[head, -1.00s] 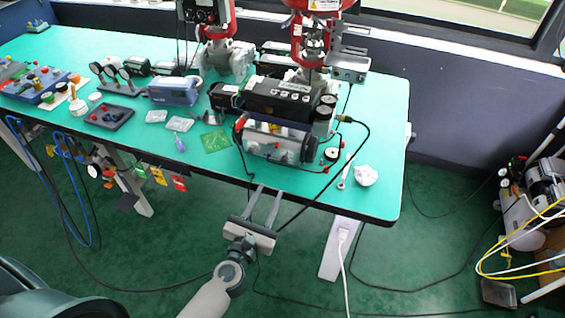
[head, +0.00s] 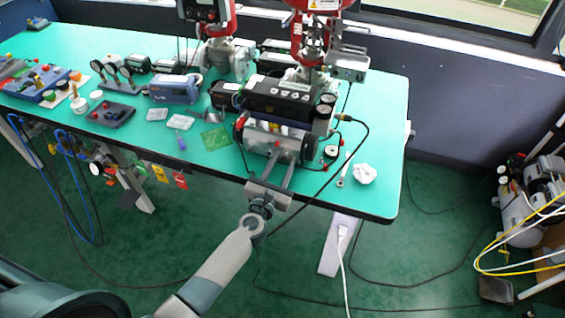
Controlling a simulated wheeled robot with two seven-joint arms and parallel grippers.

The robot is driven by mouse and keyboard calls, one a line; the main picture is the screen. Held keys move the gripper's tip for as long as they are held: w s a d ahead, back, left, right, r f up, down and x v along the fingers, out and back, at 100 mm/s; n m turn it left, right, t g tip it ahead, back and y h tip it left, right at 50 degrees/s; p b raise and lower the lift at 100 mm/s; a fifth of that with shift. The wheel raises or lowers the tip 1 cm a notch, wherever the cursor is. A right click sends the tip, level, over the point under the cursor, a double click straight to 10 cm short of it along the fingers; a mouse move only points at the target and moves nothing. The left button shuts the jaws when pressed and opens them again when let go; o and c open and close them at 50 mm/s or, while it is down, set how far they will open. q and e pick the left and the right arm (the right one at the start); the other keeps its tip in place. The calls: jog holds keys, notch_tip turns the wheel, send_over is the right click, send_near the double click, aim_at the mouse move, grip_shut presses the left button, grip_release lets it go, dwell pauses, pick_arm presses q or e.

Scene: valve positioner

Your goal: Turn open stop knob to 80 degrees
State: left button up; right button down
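The valve positioner (head: 278,100) stands near the right end of the green table, a dark box above a grey cylinder-like body (head: 262,138). Small red and white parts show between the two. Which part is the open stop knob I cannot tell at this size. My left gripper (head: 281,158) is at the table's front edge, its two fingers apart and pointing at the front of the grey body. Whether the fingertips touch it I cannot tell. My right gripper is not in view.
A small round dial (head: 331,151) and a crumpled white piece (head: 364,174) lie to the right. A green board (head: 215,139) lies to the left.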

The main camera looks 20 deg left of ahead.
pick_arm(q)
grip_shut()
